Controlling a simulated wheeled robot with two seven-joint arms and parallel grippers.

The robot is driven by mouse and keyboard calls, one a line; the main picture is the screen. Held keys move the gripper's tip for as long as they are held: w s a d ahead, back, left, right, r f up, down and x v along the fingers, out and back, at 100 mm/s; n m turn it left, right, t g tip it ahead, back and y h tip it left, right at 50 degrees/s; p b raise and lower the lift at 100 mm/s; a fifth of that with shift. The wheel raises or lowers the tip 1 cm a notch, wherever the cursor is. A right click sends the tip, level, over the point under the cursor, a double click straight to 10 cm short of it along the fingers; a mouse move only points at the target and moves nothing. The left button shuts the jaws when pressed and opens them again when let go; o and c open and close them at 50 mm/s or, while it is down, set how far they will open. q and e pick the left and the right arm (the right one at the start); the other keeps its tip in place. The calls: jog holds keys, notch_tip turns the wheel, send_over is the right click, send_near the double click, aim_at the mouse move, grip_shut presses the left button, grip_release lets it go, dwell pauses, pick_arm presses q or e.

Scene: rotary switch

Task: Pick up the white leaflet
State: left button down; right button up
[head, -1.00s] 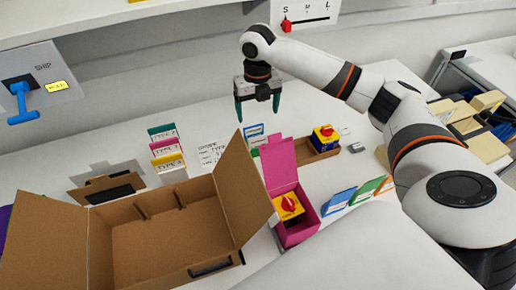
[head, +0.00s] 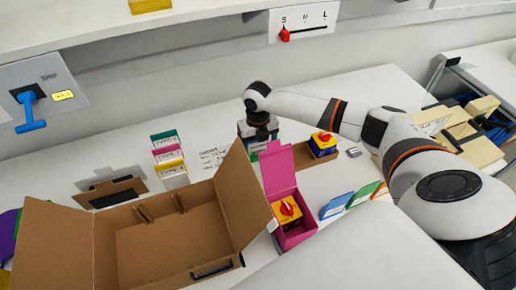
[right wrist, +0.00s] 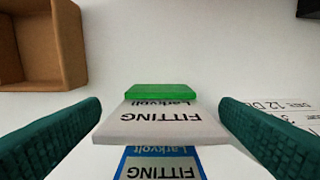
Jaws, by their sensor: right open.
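The white leaflet (right wrist: 160,122), printed FITTING upside down, stands between a green piece (right wrist: 160,91) and a blue leaflet (right wrist: 160,165) in the right wrist view. My right gripper (right wrist: 160,110) is open, with one dark green finger on each side of the white leaflet. Small gaps show and I see no grip on it. In the head view my right gripper (head: 258,132) is low over the table behind the pink box, and it and the carton flap largely hide the leaflets there. My left gripper is out of view.
An open brown carton (head: 150,250) stands in front, its raised flap (head: 245,195) close to my gripper. A pink box (head: 278,172) holds a yellow-red switch (head: 287,209). A brown tray (head: 318,157) with another switch is to the right. Coloured cards (head: 168,155) stand left.

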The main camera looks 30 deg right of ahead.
jog(key=c, duration=1)
